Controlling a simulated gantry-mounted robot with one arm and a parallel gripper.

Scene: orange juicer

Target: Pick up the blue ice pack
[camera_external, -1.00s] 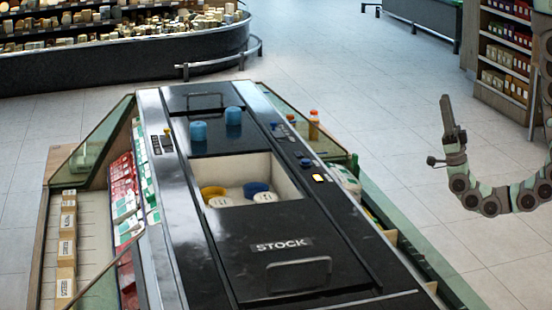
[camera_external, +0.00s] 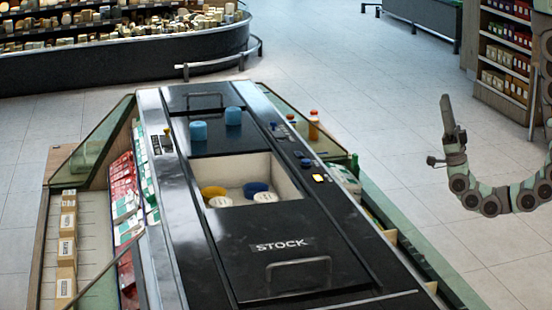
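I cannot tell for sure whether either is the blue ice pack. A darker blue round item (camera_external: 256,189) sits in the open bin, beside a yellow one. My gripper (camera_external: 449,113) is at the right, pointing up, well away from the counter and the blue things. It seems to hold nothing, but its fingers are seen edge-on, so their opening is unclear.
The long counter (camera_external: 285,225) has a STOCK panel with a handle. Glass side panels (camera_external: 97,143) slope along its edges. Small orange-capped bottles (camera_external: 314,125) stand at its right edge. Shelves (camera_external: 505,55) stand behind my arm. Open floor lies between the arm and the counter.

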